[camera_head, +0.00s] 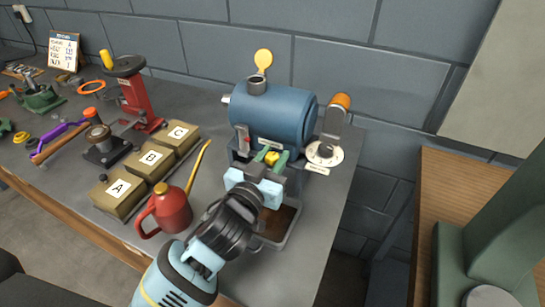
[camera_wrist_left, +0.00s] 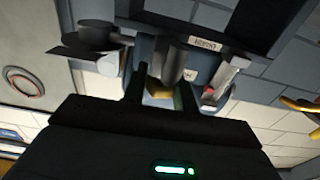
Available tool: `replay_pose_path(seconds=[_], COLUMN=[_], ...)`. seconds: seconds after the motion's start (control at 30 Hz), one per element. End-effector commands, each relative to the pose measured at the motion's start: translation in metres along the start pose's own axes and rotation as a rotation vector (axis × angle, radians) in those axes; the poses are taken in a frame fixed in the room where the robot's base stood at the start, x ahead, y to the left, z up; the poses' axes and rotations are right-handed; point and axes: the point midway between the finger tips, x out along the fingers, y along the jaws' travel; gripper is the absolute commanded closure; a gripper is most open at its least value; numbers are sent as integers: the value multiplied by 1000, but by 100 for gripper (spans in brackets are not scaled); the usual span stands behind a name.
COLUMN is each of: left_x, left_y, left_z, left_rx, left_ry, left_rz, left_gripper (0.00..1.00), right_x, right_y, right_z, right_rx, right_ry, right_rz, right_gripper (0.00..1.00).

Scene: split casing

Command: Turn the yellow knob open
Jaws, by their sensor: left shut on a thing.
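The blue casing (camera_head: 273,113) is a horizontal cylinder near the right end of the bench. The small yellow knob (camera_head: 272,157) is low on its front side. My left gripper (camera_head: 271,158) reaches in from the front, and its two fingers are shut on the knob, one on each side. In the left wrist view the knob (camera_wrist_left: 158,91) shows dull yellow between the dark fingers. The knob's lower part is hidden by the gripper. My right gripper is not in view.
A lever with an orange end (camera_head: 341,101) stands right of the casing on a white round plate (camera_head: 325,154). A red oil can (camera_head: 170,211) and boxes marked A, B and C (camera_head: 150,158) stand left of my arm. A tray (camera_head: 283,226) lies below the gripper.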

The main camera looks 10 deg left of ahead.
Motion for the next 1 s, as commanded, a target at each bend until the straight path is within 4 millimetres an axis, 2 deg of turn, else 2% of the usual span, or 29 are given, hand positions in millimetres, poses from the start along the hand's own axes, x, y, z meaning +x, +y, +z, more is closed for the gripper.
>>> replay_pose_path(seconds=[0.47,0.87,0.9,1.0], left_x=[0,0,0,0], left_y=[1,0,0,0], left_z=[0,0,0,0], left_rx=[-5,0,0,0], left_ry=[2,-1,-1,-1], left_rz=[-118,-140,-140,-140], left_gripper=[94,94,70,57], right_x=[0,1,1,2], right_y=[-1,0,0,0], right_z=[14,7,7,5], right_rx=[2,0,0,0], right_ry=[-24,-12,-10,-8], right_rz=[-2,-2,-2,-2], right_gripper=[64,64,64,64])
